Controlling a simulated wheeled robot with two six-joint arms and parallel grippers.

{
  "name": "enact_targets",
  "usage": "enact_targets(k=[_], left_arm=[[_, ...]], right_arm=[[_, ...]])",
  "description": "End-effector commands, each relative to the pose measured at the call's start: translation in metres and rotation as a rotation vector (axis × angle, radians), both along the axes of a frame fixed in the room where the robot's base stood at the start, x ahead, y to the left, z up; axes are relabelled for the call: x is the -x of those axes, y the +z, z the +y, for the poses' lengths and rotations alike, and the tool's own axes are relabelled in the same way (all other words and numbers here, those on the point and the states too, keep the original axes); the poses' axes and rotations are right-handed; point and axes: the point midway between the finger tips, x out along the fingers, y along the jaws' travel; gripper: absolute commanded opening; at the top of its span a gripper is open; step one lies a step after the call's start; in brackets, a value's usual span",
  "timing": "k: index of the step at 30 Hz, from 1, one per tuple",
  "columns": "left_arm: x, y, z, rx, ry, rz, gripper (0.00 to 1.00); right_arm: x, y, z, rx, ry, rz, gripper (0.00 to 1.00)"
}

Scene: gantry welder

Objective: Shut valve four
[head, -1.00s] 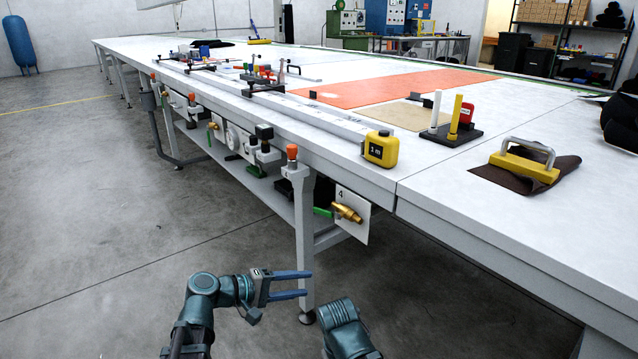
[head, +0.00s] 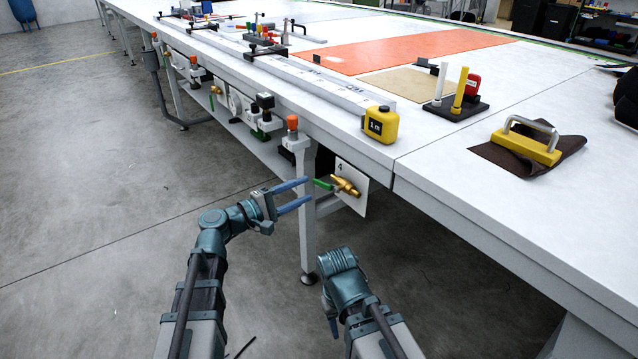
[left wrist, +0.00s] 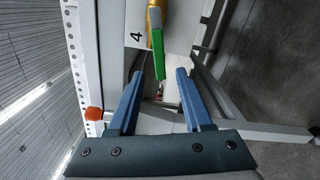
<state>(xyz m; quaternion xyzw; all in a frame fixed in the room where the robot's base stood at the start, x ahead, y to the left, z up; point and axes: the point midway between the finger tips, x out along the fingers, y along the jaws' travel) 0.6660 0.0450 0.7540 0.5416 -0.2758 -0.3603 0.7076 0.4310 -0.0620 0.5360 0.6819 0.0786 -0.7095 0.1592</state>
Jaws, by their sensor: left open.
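Valve four is a brass valve (head: 346,187) with a green lever (head: 322,184), on a white plate marked 4 (head: 357,196) under the table's near edge. The lever points left in the head view, out from the brass body. In the left wrist view the green lever (left wrist: 159,60) lies ahead of the fingertips, near the middle. My left gripper (head: 308,190) is open, with its two blue fingers pointing at the lever.
A table leg (head: 307,215) stands close beside the left gripper. An orange-topped knob (head: 292,123) is above it. The floor to the left is clear.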

Motion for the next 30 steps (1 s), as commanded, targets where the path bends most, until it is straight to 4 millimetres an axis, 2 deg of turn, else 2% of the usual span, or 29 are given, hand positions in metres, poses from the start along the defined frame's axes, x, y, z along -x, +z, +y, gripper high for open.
enact_targets(k=[3, 10, 23, 24, 26, 30], left_arm=[[-0.015, 0.000, -0.019, 0.000, -0.003, 0.000, 0.50], [-0.031, 0.000, -0.041, 0.000, -0.002, 0.000, 0.50], [-0.035, 0.000, -0.048, -0.001, 0.000, 0.001, 0.50], [-0.035, 0.000, -0.048, -0.001, 0.000, 0.001, 0.48], [-0.035, 0.000, -0.048, -0.001, 0.000, 0.001, 0.37], [-0.035, 0.000, -0.048, -0.001, 0.000, 0.001, 0.12]], right_arm=[[0.000, 0.000, 0.000, 0.000, 0.000, 0.000, 0.47], [0.000, 0.000, 0.000, 0.000, 0.000, 0.000, 0.47], [0.000, 0.000, 0.000, 0.000, 0.000, 0.000, 0.47], [0.000, 0.000, 0.000, 0.000, 0.000, 0.000, 0.47], [0.000, 0.000, 0.000, 0.000, 0.000, 0.000, 0.47], [0.000, 0.000, 0.000, 0.000, 0.000, 0.000, 0.47]])
